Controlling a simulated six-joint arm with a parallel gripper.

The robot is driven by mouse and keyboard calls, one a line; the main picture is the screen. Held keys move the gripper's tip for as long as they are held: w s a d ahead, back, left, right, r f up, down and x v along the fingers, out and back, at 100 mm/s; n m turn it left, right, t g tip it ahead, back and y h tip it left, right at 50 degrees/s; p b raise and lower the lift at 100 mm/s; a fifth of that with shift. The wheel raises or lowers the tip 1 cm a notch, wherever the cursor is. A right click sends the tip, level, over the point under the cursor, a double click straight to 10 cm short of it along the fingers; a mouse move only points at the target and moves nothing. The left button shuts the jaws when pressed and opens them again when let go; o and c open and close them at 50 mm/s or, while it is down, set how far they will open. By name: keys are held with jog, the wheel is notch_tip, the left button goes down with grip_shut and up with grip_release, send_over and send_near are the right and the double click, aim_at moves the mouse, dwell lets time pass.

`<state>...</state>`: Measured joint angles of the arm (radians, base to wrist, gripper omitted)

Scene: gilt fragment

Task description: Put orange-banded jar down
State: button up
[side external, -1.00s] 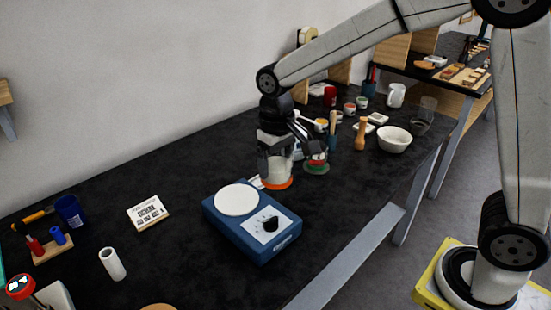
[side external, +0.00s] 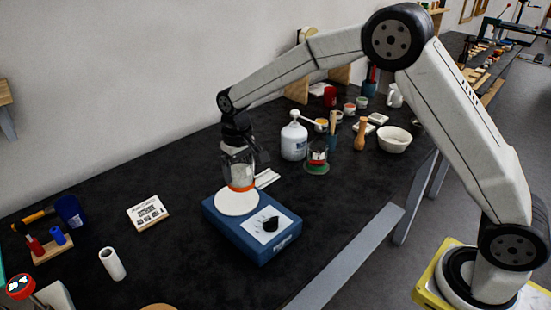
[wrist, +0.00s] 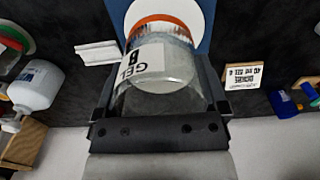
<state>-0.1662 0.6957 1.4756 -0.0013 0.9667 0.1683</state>
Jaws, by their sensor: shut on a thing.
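The jar (side external: 241,176) is clear with an orange band (side external: 243,187) at its lower end. My gripper (side external: 243,167) is shut around its sides and holds it roughly upright over the round white plate (side external: 236,204) of a blue device (side external: 226,225). In the wrist view the jar (wrist: 150,85) lies between both fingers, with a "GEL B" label and pale contents. Its banded end faces the white plate (wrist: 206,18). I cannot tell whether the jar touches the plate.
A white bottle (side external: 294,141) stands behind to the right, near a small jar on a green base (side external: 317,160). A white bar (side external: 267,178) lies right behind the device. A labelled block (side external: 147,212) and white tube (side external: 112,264) are at left. Black tabletop between is free.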

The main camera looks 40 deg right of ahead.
aim_at(235, 183)
jog(key=shift+w+a+f, duration=0.1)
jog(key=shift+w+f, duration=0.8)
jog(key=shift+f, duration=0.15)
jog(key=shift+f, duration=0.1)
jog(key=shift+w+f, duration=0.2)
jog(key=shift+f, duration=1.55)
jog(key=shift+f, duration=0.15)
jog(key=o, duration=1.1)
